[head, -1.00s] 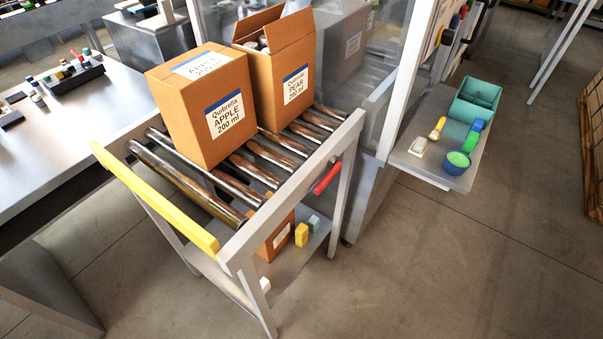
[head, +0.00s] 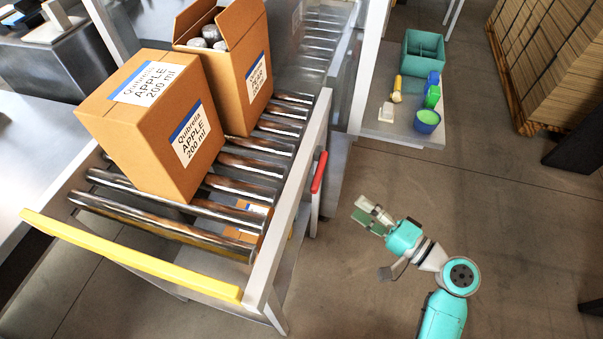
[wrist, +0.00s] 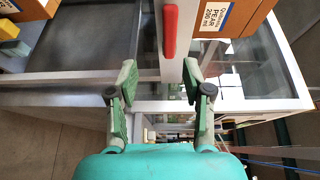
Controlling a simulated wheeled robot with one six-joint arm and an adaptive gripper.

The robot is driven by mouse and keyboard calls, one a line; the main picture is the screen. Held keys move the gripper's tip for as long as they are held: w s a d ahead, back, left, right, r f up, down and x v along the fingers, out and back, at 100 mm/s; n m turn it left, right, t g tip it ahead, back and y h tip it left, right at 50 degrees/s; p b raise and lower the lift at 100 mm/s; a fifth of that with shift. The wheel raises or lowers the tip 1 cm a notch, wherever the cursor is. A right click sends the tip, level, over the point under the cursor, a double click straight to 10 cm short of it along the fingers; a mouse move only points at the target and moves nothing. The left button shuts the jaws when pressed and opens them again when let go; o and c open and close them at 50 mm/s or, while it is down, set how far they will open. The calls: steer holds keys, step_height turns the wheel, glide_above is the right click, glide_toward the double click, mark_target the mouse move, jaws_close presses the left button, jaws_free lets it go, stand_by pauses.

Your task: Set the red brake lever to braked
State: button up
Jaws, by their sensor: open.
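The red brake lever (head: 319,172) is on the outer right side rail of the roller cart, in the head view. In the wrist view the red lever (wrist: 170,31) stands upright in the picture, ahead of the fingers and roughly between their lines. My gripper (head: 370,215) is to the right of the cart rail in the head view, apart from the lever. In the wrist view my gripper (wrist: 160,82) has its two green finger pads spread wide with nothing between them.
An Apple box (head: 150,125) and an open Pear box (head: 235,65) stand on the rollers. A yellow bar (head: 130,256) crosses the cart's near end. A shelf (head: 385,127) with a green bin (head: 423,52) is beyond.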

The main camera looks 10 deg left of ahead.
mark_target(317, 170)
steer(key=r+x, duration=0.1)
steer(key=x, duration=1.1)
steer(key=shift+s+r+n+g+y, duration=0.25)
steer(key=shift+r+n+g+y, duration=0.05)
steer(key=shift+a, duration=0.15)
jaws_close()
